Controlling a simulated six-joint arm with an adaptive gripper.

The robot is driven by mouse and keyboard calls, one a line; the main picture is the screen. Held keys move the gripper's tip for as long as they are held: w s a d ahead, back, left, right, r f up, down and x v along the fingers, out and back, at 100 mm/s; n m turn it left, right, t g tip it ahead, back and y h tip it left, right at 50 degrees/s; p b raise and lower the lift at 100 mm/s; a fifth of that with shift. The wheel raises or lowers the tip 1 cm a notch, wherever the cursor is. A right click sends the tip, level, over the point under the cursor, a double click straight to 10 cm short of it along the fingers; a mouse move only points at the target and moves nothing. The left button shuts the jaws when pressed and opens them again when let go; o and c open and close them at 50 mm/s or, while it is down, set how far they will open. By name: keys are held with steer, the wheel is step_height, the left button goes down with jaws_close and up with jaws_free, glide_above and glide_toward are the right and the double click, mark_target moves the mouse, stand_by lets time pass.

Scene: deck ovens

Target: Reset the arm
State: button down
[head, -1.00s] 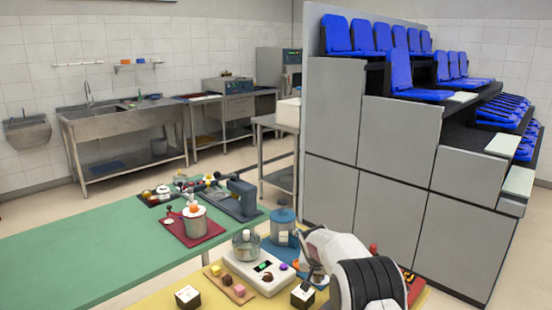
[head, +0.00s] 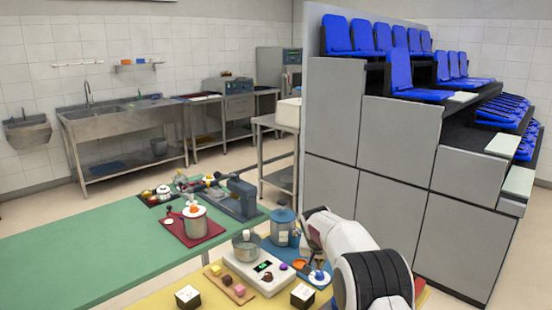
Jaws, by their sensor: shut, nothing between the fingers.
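My white arm with a black ribbed band (head: 375,280) comes in at the lower right. My gripper (head: 312,242) is small and dark in the head view, at the arm's left end. It is shut and holds nothing. My arm hides part of the table's right end.
A white scale (head: 262,278) bears a metal pot (head: 246,245). A blue canister (head: 283,227) stands behind it. Dark-and-white cubes (head: 188,296) (head: 302,296) and a wooden board (head: 232,287) lie in front. The green tabletop (head: 90,250) is clear at left.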

steer(key=shift+r, duration=0.35)
steer(key=s+d+r+n, duration=0.1)
steer(key=s+d+r, duration=0.2)
steer(key=s+r, duration=2.05)
steer(key=s+f+n, duration=0.1)
steer(key=s+f, duration=0.1)
steer(key=s, duration=1.4)
steer(key=s+f+n+y, duration=0.1)
steer(key=s+f, duration=0.2)
steer(key=s, duration=1.3)
steer(key=shift+s+d+y, duration=0.25)
steer(key=shift+s+y, duration=0.05)
steer(key=shift+s, duration=0.1)
steer(key=c, duration=2.8)
jaws_free()
steer(key=shift+f, duration=0.1)
